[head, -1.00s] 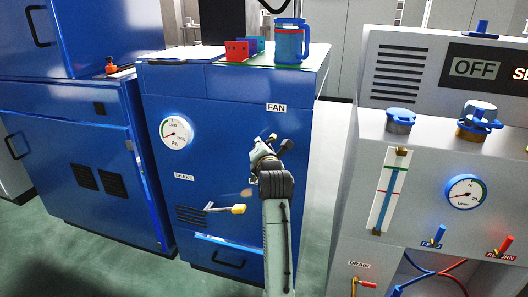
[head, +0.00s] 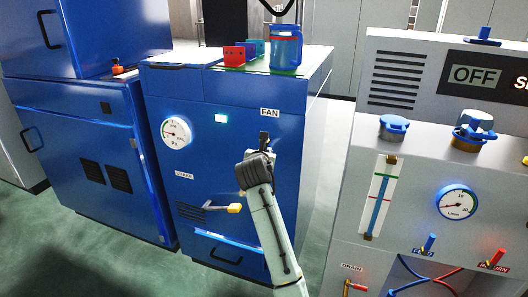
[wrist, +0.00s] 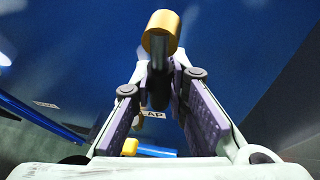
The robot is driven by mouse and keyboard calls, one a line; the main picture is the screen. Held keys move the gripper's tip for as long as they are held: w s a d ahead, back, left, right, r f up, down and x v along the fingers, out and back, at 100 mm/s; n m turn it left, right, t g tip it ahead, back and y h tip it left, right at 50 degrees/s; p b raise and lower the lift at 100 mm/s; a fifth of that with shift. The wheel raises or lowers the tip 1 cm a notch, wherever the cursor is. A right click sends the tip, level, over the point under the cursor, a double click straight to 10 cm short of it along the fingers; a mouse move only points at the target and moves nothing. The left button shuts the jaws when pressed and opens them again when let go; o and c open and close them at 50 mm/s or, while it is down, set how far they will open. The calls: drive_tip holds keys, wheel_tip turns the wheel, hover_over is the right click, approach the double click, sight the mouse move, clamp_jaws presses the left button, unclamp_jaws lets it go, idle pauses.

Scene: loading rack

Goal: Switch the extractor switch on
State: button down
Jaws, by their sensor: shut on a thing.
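The extractor switch is on the front of the blue cabinet (head: 225,150), below the FAN label (head: 270,113). In the wrist view it is a dark lever with a yellow round end (wrist: 162,30), standing up between my fingers. My gripper (wrist: 160,78) is shut on the lever, with the yellow end beyond the fingertips. In the head view my dark wrist hides the fingers and most of the switch.
A round Pa gauge (head: 176,132) and a yellow-ended handle (head: 234,208) are left of my arm. A blue mug (head: 286,48) and a red block (head: 234,54) stand on top. A grey machine (head: 430,190) with an OFF display is at right, across a gap.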

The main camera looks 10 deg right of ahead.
drive_tip(key=shift+d+f, duration=0.1)
drive_tip(key=shift+d, duration=0.05)
idle(0.4)
drive_tip(key=c, duration=1.6)
unclamp_jaws()
drive_tip(key=shift+o, duration=0.2)
drive_tip(key=shift+s, duration=0.1)
drive_tip(key=v, duration=1.2)
